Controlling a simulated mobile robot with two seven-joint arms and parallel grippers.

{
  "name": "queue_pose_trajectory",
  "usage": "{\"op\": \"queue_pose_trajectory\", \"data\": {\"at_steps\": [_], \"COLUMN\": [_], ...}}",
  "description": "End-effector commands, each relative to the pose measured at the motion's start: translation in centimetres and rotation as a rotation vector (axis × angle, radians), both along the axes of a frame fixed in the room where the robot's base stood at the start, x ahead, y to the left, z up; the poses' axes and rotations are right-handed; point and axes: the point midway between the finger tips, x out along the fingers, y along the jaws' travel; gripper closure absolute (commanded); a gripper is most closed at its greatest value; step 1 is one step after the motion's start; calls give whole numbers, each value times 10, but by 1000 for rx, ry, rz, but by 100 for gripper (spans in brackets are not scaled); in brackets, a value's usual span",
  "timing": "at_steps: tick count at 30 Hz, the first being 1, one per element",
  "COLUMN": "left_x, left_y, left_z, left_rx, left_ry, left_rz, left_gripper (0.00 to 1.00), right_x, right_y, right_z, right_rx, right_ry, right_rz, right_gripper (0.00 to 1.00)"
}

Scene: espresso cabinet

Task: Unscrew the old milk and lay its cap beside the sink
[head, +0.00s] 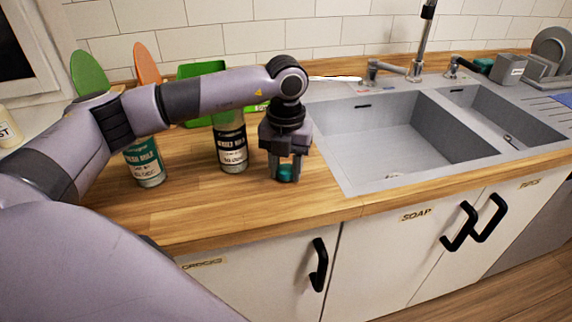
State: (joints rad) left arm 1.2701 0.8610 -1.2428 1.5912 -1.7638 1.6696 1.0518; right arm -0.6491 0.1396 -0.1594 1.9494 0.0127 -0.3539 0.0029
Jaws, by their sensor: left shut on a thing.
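My left gripper (286,169) points down over the wooden counter (330,202), just left of the sink (375,150). It is shut on a small teal cap (286,173), at or just above the wood; I cannot tell whether it touches. A milk bottle with a black-and-white label (232,150) stands upright left of the gripper, its top hidden behind my left arm. A milk bottle with a teal label (147,165) stands further left, its top also hidden by my arm. The lettering is too small to read surely. My right gripper is out of view.
Behind the arm are a green crate (200,70), a green board (88,72) and an orange board (146,62). The tap (417,68) stands behind the sink. A dish rack (540,72) is at far right. The counter front is clear.

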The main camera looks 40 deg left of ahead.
Motion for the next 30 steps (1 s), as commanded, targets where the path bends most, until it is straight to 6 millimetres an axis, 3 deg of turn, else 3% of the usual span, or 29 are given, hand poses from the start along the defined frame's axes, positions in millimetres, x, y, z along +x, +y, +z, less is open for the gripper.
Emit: {"op": "queue_pose_trajectory", "data": {"at_steps": [9, 10, 12, 23, 26, 30], "left_x": [0, 0, 0, 0, 1, 2], "left_y": [0, 0, 0, 0, 0, 0], "left_z": [-4, -4, -3, 1, 11, 38], "left_rx": [0, 0, 0, 0, -1, -1], "left_ry": [0, 0, 0, -1, -4, -7], "left_rz": [0, 0, 0, 0, 0, 0], "left_gripper": [98, 58, 36, 36, 36, 36], "right_x": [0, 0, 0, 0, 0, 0], "right_y": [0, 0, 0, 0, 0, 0], "right_z": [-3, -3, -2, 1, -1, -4], "right_rx": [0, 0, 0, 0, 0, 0], "right_ry": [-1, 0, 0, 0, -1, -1], "right_rz": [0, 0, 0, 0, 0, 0], "right_gripper": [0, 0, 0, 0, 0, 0]}}
